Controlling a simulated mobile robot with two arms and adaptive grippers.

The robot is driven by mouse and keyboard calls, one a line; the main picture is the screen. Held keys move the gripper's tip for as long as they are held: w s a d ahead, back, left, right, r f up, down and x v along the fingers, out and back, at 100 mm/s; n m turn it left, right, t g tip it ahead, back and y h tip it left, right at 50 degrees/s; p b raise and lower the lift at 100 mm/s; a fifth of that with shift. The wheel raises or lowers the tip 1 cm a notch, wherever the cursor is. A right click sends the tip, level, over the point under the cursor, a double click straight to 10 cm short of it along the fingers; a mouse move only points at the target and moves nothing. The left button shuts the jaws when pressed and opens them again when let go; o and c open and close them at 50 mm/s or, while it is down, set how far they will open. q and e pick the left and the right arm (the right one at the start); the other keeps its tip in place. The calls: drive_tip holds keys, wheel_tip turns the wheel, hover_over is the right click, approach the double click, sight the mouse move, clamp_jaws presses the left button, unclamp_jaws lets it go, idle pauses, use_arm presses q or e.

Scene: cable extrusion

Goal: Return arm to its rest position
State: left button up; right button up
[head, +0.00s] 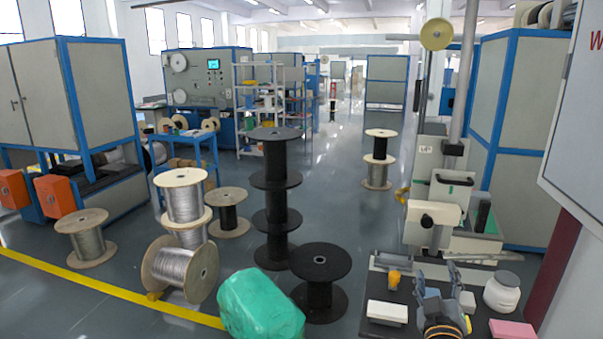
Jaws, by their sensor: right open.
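My right gripper (435,280) shows at the bottom right, over a dark work surface (378,291). Its two grey fingers point away from me and stand apart, with nothing visible between them. A white block (387,313) lies to its left and a small orange piece (394,280) sits beyond that block. A white jar (502,291) stands to its right. My left gripper is not in the view.
A pink block (512,330) lies at the surface's right edge. A white and grey machine (434,215) stands behind. A green wrapped bundle (260,305), black spools (320,285) and wire spools (182,270) stand to the left. A panel (575,140) is at the right. Open floor lies beyond.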

drive_tip(key=s+a+f+m+g+y, duration=0.1)
drive_tip(key=s+a+f+g+y, duration=0.2)
drive_tip(key=s+f+g, duration=0.95)
drive_tip(key=s+a+f+g+y, duration=0.1)
drive_tip(key=s+a+f, duration=0.35)
drive_tip(key=s, duration=0.75)
drive_tip(key=s+a+f+g+y, duration=0.1)
drive_tip(key=s+f+g+y, duration=0.1)
drive_tip(key=s+f, duration=0.95)
drive_tip(key=f, duration=0.9)
drive_tip(key=s+f, duration=0.2)
drive_tip(key=f, duration=1)
drive_tip(key=s+d+f+g, duration=0.2)
drive_tip(key=s+d+f, duration=0.1)
drive_tip(key=s+f, duration=1.3)
drive_tip(key=shift+s+d+f+h, duration=0.15)
drive_tip(key=shift+s+f+h, duration=0.2)
drive_tip(key=shift+f, duration=0.2)
